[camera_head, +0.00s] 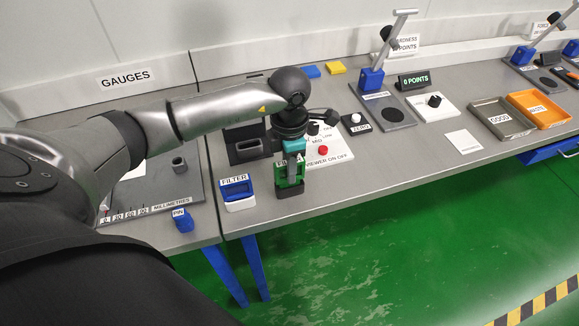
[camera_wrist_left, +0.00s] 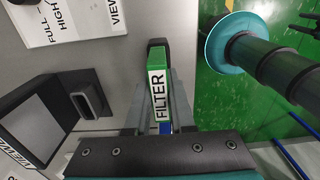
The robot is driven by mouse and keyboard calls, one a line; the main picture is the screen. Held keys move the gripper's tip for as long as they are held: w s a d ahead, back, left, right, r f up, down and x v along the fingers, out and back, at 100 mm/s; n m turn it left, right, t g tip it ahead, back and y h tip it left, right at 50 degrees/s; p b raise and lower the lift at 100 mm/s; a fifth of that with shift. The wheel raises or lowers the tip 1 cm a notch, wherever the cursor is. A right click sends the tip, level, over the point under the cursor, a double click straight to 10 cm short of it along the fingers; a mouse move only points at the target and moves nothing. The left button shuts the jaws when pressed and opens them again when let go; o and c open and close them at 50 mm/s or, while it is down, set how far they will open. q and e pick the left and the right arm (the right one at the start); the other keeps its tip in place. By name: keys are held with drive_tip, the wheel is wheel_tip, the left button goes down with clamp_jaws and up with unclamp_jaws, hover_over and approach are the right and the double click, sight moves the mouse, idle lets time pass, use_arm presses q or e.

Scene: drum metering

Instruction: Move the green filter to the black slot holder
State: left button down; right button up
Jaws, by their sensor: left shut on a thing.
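The green filter (camera_head: 284,170) has a white label and is held in my left gripper (camera_head: 291,180), near the front edge of the bench. In the left wrist view the green filter (camera_wrist_left: 159,80) lies between the grey fingers, with its FILTER label showing. A dark piece shows at its lower end in the head view; I cannot tell whether it touches the bench. The black slot holder (camera_head: 248,151) stands behind and to the left of the gripper. In the left wrist view the black slot holder (camera_wrist_left: 90,94) is left of the filter, and its slot looks empty.
A blue filter block (camera_head: 238,190) in a white holder stands left of my gripper. A white control panel (camera_head: 328,145) with a red button is close on the right. A blue PIN block (camera_head: 182,220) sits near the front edge. Trays (camera_head: 502,119) stand far right.

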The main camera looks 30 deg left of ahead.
use_arm(q)
drive_tip(key=shift+f+b, duration=0.65)
drive_tip(key=shift+f, duration=0.15)
drive_tip(key=c, duration=0.7)
unclamp_jaws()
drive_tip(key=shift+r, duration=0.1)
wheel_tip(320, 180, up, 15)
drive_tip(key=p, duration=0.1)
